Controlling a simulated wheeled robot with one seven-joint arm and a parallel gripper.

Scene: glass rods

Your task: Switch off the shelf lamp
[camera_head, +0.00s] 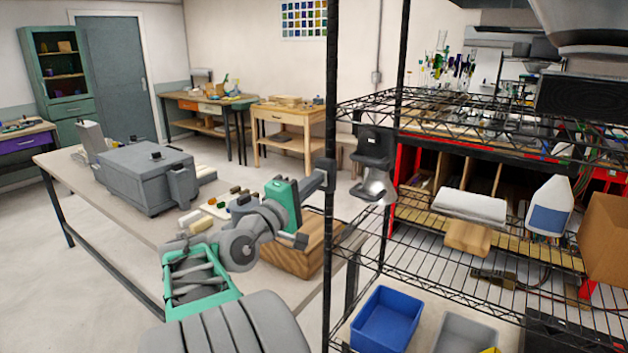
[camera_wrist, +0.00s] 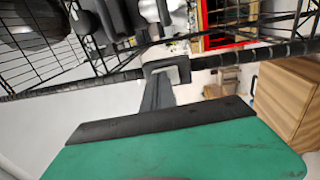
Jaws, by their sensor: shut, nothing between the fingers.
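The shelf lamp (camera_head: 373,150) appears to be the dark clip-on fixture with a shiny metal shade hanging beneath it, at the left end of the wire rack. Its dark body also shows at the top left of the wrist view (camera_wrist: 103,18), partly cut off. I cannot make out its switch or whether it is lit. My gripper (camera_head: 325,173) is shut and empty, just left of the lamp and overlapping the rack's front post in the head view. In the wrist view its fingertips (camera_wrist: 168,72) overlap the dark rack bar; I cannot tell whether they touch it.
The rack's black post (camera_head: 331,90) stands between my gripper and the lamp in the picture. A white bottle (camera_head: 549,207) and folded white cloth (camera_head: 470,205) are on the shelf. A blue bin (camera_head: 386,319) is below. A wooden box (camera_head: 297,248) is under my arm.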

